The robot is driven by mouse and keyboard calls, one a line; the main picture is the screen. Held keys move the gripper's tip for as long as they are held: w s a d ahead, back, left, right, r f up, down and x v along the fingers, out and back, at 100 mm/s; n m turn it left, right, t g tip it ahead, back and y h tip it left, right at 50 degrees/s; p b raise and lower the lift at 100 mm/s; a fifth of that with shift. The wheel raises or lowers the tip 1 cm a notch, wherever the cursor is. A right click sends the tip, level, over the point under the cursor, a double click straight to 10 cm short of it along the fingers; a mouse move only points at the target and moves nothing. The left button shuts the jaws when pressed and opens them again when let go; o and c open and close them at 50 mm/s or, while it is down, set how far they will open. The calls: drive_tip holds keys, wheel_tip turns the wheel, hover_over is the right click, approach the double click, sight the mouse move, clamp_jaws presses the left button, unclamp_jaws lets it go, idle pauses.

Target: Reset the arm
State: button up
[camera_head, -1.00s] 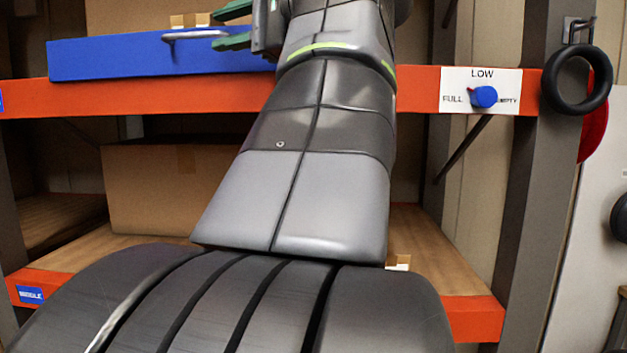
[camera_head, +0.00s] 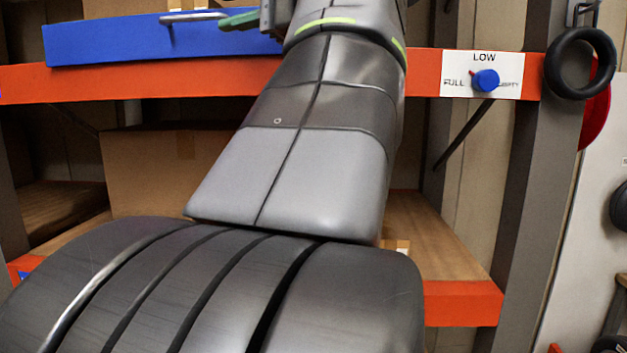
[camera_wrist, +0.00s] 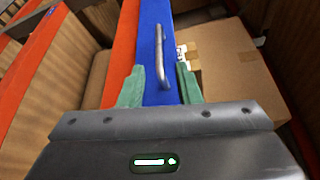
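My gripper (camera_wrist: 160,85) shows in the wrist view with its two green fingers spread apart and nothing between them. A blue drawer or box front (camera_wrist: 152,30) with a metal handle (camera_wrist: 163,58) lies beyond the gap between the fingers. In the head view my gripper (camera_head: 240,20) is only partly seen at the top edge, and one green finger points left toward the handle (camera_head: 195,16) of the blue front (camera_head: 110,45). My arm fills the middle of the head view.
A black ring (camera_head: 580,62) hangs on the right post. Cardboard boxes (camera_head: 160,165) stand on the lower shelf; another (camera_wrist: 225,65) is beside the blue front in the wrist view.

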sight(203, 19)
drive_tip(key=shift+f+v, duration=0.3)
drive_tip(key=shift+v, duration=3.7)
drive_tip(key=shift+r+p+x, duration=0.15)
drive_tip(key=shift+p+x, duration=0.2)
drive_tip(key=shift+x, duration=3.15)
drive_tip(key=shift+r+p+x, duration=0.2)
drive_tip(key=shift+p+x, duration=0.1)
drive_tip(key=shift+x, duration=3.2)
drive_tip(key=shift+s+f+n, duration=0.15)
drive_tip(key=shift+f+n, duration=0.05)
drive_tip(key=shift+n, duration=0.1)
drive_tip(key=shift+s+f+n+y, duration=0.15)
drive_tip(key=shift+s+n+y, duration=0.15)
drive_tip(key=shift+s+n, duration=0.15)
drive_tip(key=shift+s+f+n+t+y, duration=0.1)
drive_tip(key=shift+f+n+t+y, duration=0.2)
drive_tip(key=shift+n, duration=0.45)
drive_tip(key=shift+s, duration=0.1)
